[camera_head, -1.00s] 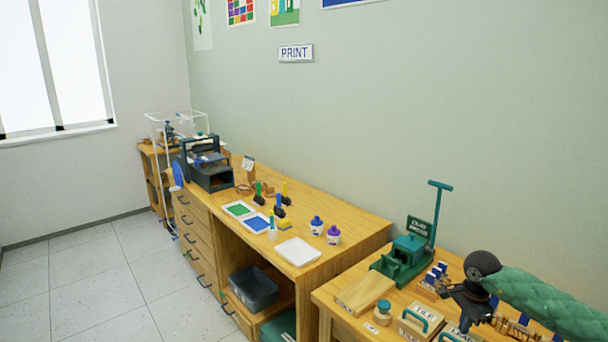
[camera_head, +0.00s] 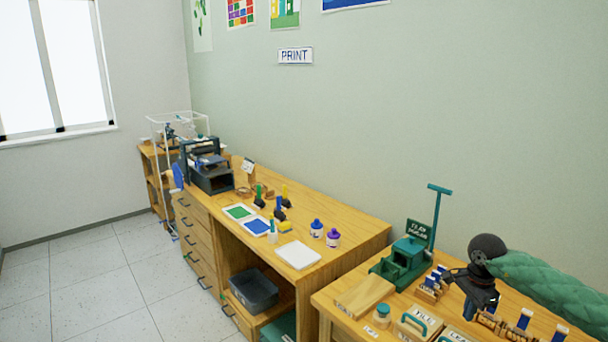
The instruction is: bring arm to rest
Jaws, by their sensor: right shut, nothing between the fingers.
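My right arm, in a green quilted sleeve, comes in from the right edge over the near table (camera_head: 332,306). My right gripper (camera_head: 470,308) is dark and points down above the table. It is shut and empty. It hangs over the area between the blue-and-white tool rack (camera_head: 432,286) and the wooden pieces near the front. I cannot tell how far its tips are above them. My left arm and gripper are not in view.
A green press (camera_head: 404,262) with a tall lever stands left of my gripper. A wood block (camera_head: 364,296), a jar (camera_head: 382,316) and boxes with green handles (camera_head: 418,322) lie in front. A longer bench (camera_head: 345,226) with trays and bottles runs along the wall. The floor at left is clear.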

